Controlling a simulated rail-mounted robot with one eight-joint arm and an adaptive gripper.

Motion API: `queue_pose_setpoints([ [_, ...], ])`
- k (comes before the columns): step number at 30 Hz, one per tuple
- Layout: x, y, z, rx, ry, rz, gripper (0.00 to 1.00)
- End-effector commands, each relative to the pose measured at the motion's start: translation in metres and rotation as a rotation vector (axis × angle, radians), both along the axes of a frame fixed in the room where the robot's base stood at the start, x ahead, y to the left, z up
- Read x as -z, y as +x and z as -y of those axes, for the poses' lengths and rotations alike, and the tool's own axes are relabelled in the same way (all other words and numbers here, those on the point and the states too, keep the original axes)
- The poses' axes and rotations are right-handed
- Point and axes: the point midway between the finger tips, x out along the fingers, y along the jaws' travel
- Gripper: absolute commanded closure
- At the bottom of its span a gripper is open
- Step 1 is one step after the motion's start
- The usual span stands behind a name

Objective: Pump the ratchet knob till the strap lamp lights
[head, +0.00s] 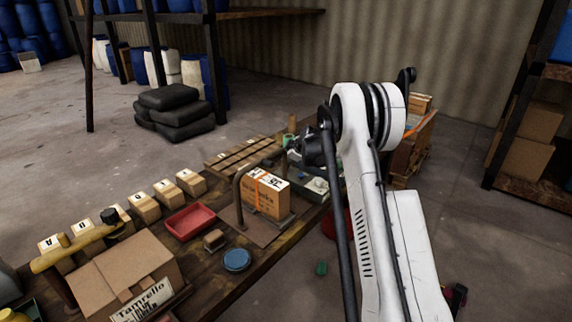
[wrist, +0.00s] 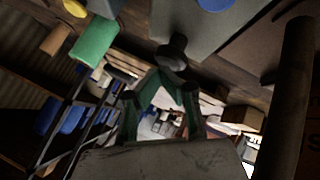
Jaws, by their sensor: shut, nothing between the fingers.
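A carton with an orange strap (head: 264,192) sits on a flat board on the bench, beside a bent brown post (head: 238,190). My gripper (head: 296,156) is just behind and to the right of the carton, low over the bench. In the wrist view my gripper's fingers (wrist: 168,80) are drawn together and empty. A dark round knob (wrist: 173,52), which looks like the ratchet knob, shows just beyond the fingertips. I cannot tell whether they touch. In the head view my arm and gripper hide that spot. I cannot make out a lit strap lamp.
A grey panel (head: 316,186) lies right of the carton, partly behind my arm.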

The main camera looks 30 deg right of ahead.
Motion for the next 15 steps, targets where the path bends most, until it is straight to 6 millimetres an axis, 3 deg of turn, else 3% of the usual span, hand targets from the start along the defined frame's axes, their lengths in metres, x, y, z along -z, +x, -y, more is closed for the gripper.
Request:
queue_pose_setpoints([
  [15,0.0059,0.0,0.0,0.0,0.0,0.0,1.0],
])
